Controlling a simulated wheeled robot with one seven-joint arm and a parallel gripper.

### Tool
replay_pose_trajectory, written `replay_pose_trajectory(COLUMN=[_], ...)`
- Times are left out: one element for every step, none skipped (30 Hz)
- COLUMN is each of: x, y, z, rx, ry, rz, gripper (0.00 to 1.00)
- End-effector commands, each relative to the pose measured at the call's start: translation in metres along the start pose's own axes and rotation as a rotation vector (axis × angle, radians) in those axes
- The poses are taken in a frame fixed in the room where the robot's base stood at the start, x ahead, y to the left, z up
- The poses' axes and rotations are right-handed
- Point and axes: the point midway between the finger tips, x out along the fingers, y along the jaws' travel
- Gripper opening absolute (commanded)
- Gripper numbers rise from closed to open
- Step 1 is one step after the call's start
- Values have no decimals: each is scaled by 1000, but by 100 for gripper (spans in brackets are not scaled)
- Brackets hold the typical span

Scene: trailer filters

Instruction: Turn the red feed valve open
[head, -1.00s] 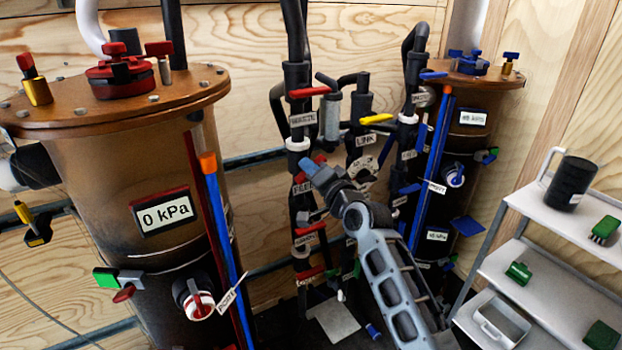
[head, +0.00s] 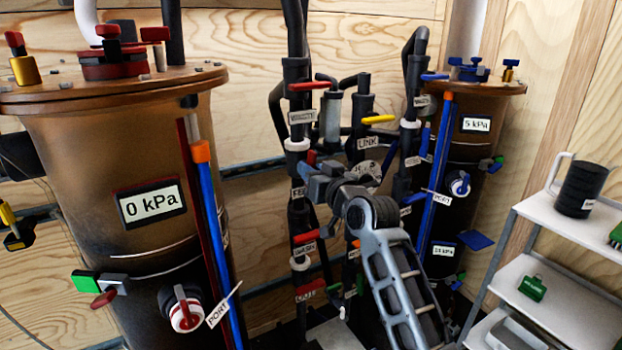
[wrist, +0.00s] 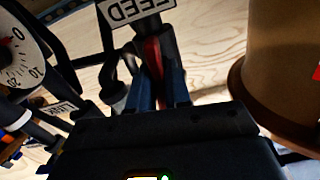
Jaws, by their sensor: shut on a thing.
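The red feed valve handle (wrist: 152,58) shows in the wrist view between the two dark blue fingers of my gripper (wrist: 160,88), which is shut on it. The FEED label (wrist: 136,10) is just above it there, upside down. In the head view my gripper (head: 316,172) is at the left black pipe, by the partly covered FEED label (head: 298,193). A small red piece of the handle (head: 311,158) shows above the gripper. The rest of the handle and the valve body are hidden.
A brown tank (head: 135,190) with a 0 kPa display stands left, another tank (head: 480,130) right. Other handles crowd the pipes: red waste handle (head: 310,86) above, red drain handle (head: 306,237) below, yellow link handle (head: 378,119) right. A white shelf (head: 545,225) stands at right.

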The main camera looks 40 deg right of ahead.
Motion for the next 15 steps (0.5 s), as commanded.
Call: replay_pose_trajectory(x=[0,0,0,0,0,0,0,0,0,0,0,0,0,0,0], y=[0,0,0,0,0,0,0,0,0,0,0,0,0,0,0], z=[4,4,4,4,4,4,3,3,3,3,3,3,3,3,2], rx=[-26,-42,-60,-72,-84,-97,-106,-114,-123,-128,-133,-138,-141,-144,-146], ry=[-4,-4,-5,-5,-5,-5,-5,-5,-5,-5,-5,-5,-5,-5,-5], rz=[0,0,0,0,0,0,0,0,0,0,0,0,0,0,0], gripper=[0,0,0,0,0,0,0,0,0,0,0,0,0,0,0])
